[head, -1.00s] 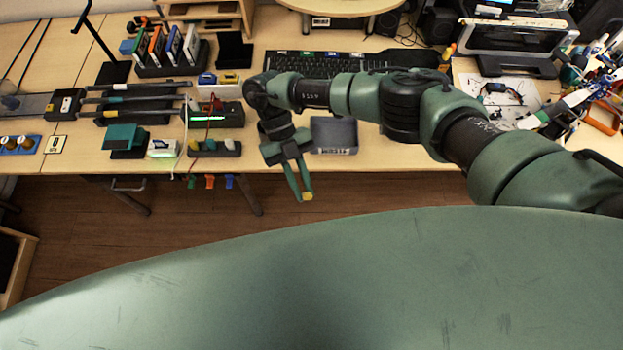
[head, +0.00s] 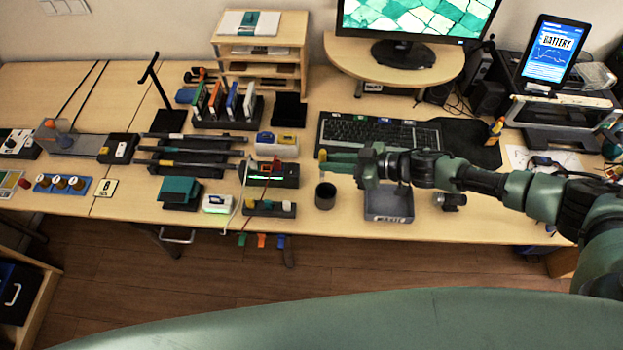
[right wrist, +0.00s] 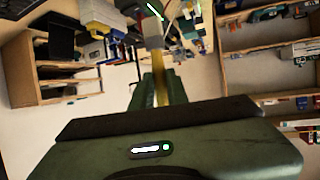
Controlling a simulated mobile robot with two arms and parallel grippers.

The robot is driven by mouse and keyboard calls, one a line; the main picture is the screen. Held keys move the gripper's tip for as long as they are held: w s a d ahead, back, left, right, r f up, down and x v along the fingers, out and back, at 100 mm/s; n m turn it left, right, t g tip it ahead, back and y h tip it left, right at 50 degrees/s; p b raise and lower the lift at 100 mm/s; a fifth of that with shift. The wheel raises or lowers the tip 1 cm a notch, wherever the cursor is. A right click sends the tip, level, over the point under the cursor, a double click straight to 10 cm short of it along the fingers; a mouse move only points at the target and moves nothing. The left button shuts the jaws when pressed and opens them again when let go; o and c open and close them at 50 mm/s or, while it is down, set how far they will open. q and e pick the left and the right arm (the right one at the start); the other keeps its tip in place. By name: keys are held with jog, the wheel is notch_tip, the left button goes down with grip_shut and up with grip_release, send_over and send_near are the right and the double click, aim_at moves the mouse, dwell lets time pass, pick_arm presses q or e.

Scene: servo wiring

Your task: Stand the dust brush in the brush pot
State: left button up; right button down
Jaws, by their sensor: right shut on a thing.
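My right gripper (head: 339,161) is shut on the dust brush (head: 323,155), with only a small yellow part showing at the fingertips in the head view. The fingers point left, roughly level. In the right wrist view the brush's yellow shaft (right wrist: 158,78) lies between the fingers, with a pale grey part beyond it. The brush pot (head: 325,198), a dark open cylinder, stands upright near the desk's front edge. In the head view the gripper tip shows just above it; the exact height gap is hard to tell. My left gripper is not in view.
A grey tray (head: 389,205) stands right of the pot, under my right wrist. A keyboard (head: 378,134) lies behind. Bare desk shows around the pot.

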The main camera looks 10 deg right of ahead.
jog(key=shift+m+t, duration=0.3)
jog(key=shift+t, duration=0.2)
jog(key=shift+w+d+f+b, duration=0.1)
jog(key=shift+d+f+b, duration=0.15)
jog(key=shift+f+b, duration=1.7)
jog(key=shift+w+d+f+b, duration=0.1)
jog(key=shift+d+f+b, duration=0.15)
jog(key=shift+f+b, duration=1.7)
jog(key=shift+w+d+f+b, duration=0.1)
jog(key=shift+d+f+b, duration=0.15)
jog(key=shift+f+b, duration=1.65)
jog(key=shift+f+p, duration=0.4)
jog(key=shift+s, duration=0.1)
jog(key=c, duration=1.3)
grip_release()
jog(key=shift+d, duration=0.1)
